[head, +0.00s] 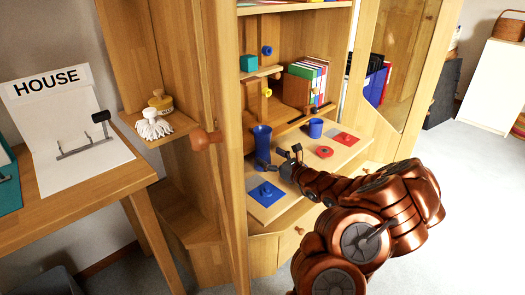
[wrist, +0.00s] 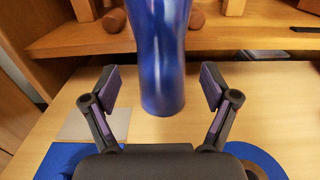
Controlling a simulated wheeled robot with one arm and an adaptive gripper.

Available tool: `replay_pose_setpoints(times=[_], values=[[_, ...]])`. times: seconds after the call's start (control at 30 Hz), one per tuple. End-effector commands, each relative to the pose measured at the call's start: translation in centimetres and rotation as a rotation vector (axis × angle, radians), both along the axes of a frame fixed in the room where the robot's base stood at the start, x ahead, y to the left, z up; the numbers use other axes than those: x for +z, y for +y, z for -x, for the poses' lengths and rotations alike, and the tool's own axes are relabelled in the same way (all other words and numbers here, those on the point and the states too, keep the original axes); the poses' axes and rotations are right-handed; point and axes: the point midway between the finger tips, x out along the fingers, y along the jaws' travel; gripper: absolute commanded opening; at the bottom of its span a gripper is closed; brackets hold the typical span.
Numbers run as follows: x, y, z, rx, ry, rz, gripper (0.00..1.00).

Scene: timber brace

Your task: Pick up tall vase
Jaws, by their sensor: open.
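The tall vase (head: 262,143) is blue and stands upright on the pull-out wooden board of the cabinet. In the wrist view the vase (wrist: 161,60) stands ahead of my gripper, centred between the two fingers, and its top is cut off by the frame. My gripper (wrist: 160,88) is open, with a finger on each side of the vase and clear space to both. In the head view my gripper (head: 290,162) is just right of the vase, low over the board.
On the board (head: 328,148) are a blue cup (head: 315,128), a red round piece (head: 324,152), a red square (head: 345,138) and a blue square (head: 265,193). Books (head: 308,80) stand on the shelf behind. A wooden door with a knob (head: 205,138) is close on the left.

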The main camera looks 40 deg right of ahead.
Motion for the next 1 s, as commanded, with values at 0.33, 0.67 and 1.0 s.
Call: replay_pose_setpoints(times=[0.33,0.67,1.0], values=[[0.2,0.5,-3.9,0.001,0.002,0.002,0.86],[0.3,0.4,-4.2,-0.001,0.000,0.000,0.83],[0.3,0.4,-4.2,-0.001,0.000,0.000,0.47]])
